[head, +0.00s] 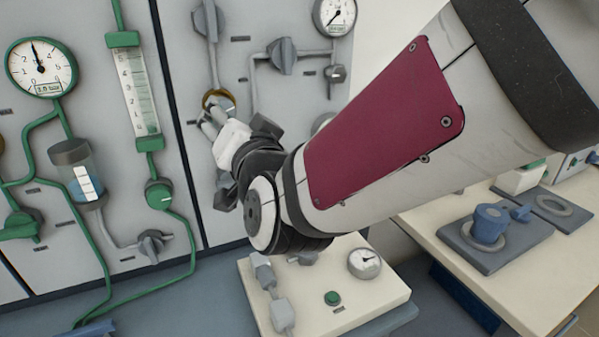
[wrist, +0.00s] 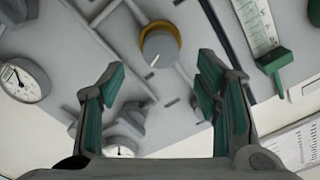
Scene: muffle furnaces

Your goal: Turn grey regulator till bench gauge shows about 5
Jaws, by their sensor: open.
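A round grey regulator knob with a brass-yellow collar (wrist: 158,48) is on the grey wall panel. A white mark shows on its face. In the head view its collar (head: 218,98) shows just beyond my gripper (head: 208,122). In the wrist view my gripper (wrist: 160,66) is open, with its green-padded fingers apart to either side of and below the knob; no contact shows. A small round gauge (head: 364,262) stands on the cream bench box. Its dark needle is visible, but the figures are too small to read.
Other grey valves (head: 283,56) and pipes crowd the panel near the knob. A panel gauge (head: 335,15) is at upper right, and a green-rimmed gauge (head: 40,68) at left. The cream box (head: 375,297) lies below my arm. A blue-lidded item (head: 489,224) stands at right.

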